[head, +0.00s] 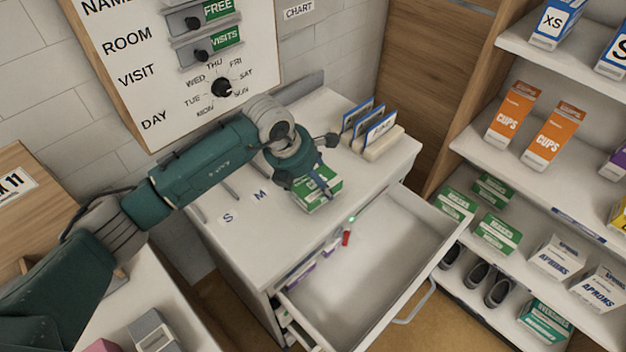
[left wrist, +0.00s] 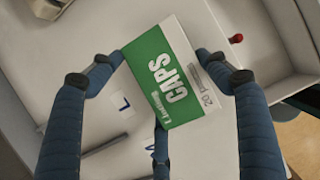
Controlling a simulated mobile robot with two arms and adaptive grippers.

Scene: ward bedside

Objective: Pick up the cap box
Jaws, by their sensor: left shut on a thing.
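The cap box (head: 322,196) is green and white and sits at the top of the white cabinet (head: 262,235), behind the open drawer. In the left wrist view the box (left wrist: 172,82) shows the word CAPS. My left gripper (head: 312,180) reaches it from above and is shut on it. In the left wrist view its fingers (left wrist: 165,72) press on two opposite sides of the box, with a third finger below. I cannot tell whether the box touches the cabinet top. My right gripper is not in view.
Blue-edged cards stand in a holder (head: 378,142) right of the box. Shelves at right hold orange cup boxes (head: 512,113), green boxes (head: 497,233) and apron boxes (head: 558,258).

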